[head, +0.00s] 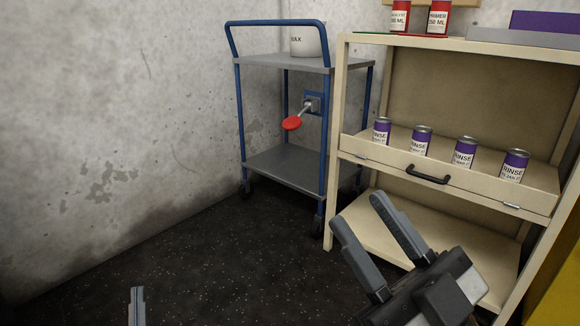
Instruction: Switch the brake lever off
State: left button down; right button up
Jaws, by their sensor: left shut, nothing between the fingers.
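The rod comes out of a blue bracket (313,102) on the blue cart (283,160), and the lever slants down to the left. My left gripper (137,292) shows only as a fingertip at the bottom edge, shut and well away from the lever; the rest is out of frame. My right gripper (359,209) is open and empty, low in front of the cream shelf, below and to the right of the lever, and touching nothing that I can see.
The cream shelf unit (345,110) stands right of the cart, with several purple rinse cans (421,140) in its drawer (440,182). A white wax tub (309,40) is on the cart top. A concrete wall (100,120) is left; dark floor (220,270) in front is clear.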

aim_at(291, 123)
jog(key=u, duration=0.6)
jog(key=i, duration=2.1)
jog(key=z, duration=2.7)
jog(key=k, duration=0.25)
jog(key=u, duration=0.25)
jog(key=i, duration=0.15)
jog(key=u, duration=0.05)
